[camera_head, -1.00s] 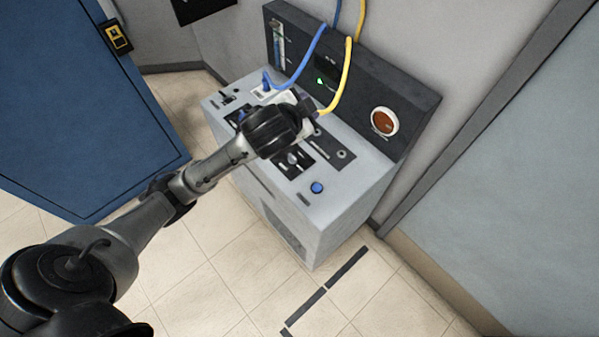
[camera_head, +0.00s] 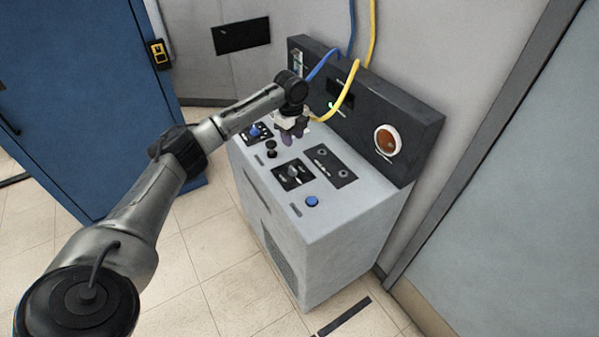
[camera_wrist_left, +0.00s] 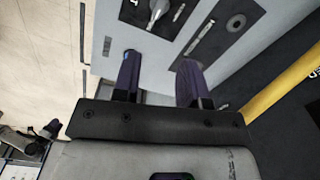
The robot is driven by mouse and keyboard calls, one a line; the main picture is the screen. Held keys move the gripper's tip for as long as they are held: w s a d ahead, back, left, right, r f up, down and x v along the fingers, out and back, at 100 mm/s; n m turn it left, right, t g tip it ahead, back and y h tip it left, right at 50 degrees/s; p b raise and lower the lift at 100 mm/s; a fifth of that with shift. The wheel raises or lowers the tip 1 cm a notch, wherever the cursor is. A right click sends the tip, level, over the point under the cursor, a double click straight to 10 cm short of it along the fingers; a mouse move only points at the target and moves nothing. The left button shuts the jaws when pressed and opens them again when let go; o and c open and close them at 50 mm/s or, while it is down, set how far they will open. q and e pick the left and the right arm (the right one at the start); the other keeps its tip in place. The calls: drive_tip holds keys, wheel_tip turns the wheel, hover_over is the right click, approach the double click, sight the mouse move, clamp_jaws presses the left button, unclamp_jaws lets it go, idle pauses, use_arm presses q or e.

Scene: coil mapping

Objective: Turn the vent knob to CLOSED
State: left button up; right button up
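The grey console (camera_head: 325,232) carries several controls on its sloped top, with labels too small to read, so I cannot tell which is the vent knob. A blue knob (camera_head: 255,130) sits on a dark plate at the left, and a black knob (camera_head: 271,150) is nearer. A grey pointer knob (camera_head: 294,172) on another dark plate also seems to show at the top of the left wrist view (camera_wrist_left: 158,10). My left gripper (camera_head: 288,138) is over the console's back left part. Its two fingers are apart with nothing between them (camera_wrist_left: 160,72). My right gripper is out of view.
A yellow hose (camera_head: 347,98) and a blue hose (camera_head: 322,66) run down close behind the left gripper. The dark back panel (camera_head: 415,128) has a round brown gauge (camera_head: 388,140). A blue button (camera_head: 312,201) is at the near right. A blue door (camera_head: 80,90) stands at left.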

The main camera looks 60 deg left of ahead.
sight(293, 168)
use_arm(q)
wheel_tip(293, 168, down, 12)
drive_tip(key=m+b, duration=0.2)
drive_tip(key=m, duration=0.1)
drive_tip(key=shift+s+a+f+b, duration=0.1)
drive_tip(key=shift+a+b, duration=0.05)
drive_tip(key=shift+b, duration=0.25)
drive_tip(key=shift+f, duration=0.8)
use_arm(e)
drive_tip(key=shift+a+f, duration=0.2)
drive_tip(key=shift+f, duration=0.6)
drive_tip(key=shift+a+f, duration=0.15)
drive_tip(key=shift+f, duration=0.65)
use_arm(q)
clamp_jaws()
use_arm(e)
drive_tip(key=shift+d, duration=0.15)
